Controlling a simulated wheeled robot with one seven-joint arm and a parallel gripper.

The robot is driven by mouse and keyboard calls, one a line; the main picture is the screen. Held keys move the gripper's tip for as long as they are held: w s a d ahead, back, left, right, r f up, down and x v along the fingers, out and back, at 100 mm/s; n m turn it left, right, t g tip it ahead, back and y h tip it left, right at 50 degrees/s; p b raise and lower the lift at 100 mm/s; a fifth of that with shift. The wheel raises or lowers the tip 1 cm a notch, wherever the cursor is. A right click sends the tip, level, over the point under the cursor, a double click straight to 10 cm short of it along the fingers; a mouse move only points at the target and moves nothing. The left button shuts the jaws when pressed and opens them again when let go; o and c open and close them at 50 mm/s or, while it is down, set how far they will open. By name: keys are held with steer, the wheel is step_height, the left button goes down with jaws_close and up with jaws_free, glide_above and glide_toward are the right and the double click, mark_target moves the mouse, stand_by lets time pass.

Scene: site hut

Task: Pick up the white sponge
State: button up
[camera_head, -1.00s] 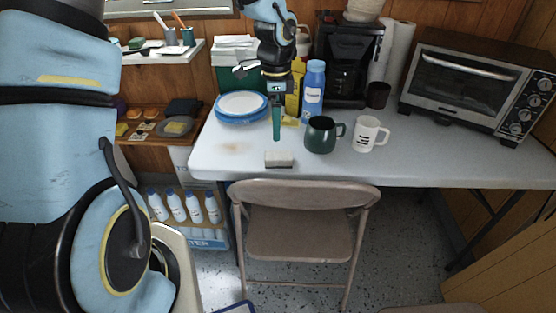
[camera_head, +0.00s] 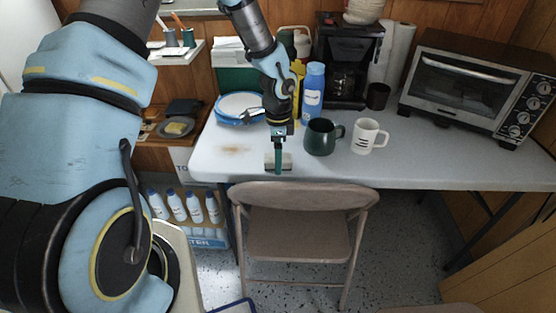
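The white sponge (camera_head: 286,163) lies on the white table (camera_head: 420,165) near its front edge, left of the dark green mug. It is a small pale block with a darker base. My gripper (camera_head: 278,170) points down at the sponge, and its fingers cover the sponge's middle. Seen from this side, one finger hides the other, so the gap between them does not show. I cannot tell whether the fingers touch the sponge.
A dark green mug (camera_head: 321,137) and a white mug (camera_head: 368,136) stand to the right. Behind are a blue bottle (camera_head: 313,90), blue-rimmed plates (camera_head: 238,106) and a coffee maker (camera_head: 347,62). A toaster oven (camera_head: 472,88) is far right. A folding chair (camera_head: 302,215) stands in front.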

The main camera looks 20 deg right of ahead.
steer(key=c, duration=1.4)
steer(key=shift+c, duration=0.2)
step_height(320, 180, up, 10)
steer(key=b, duration=0.1)
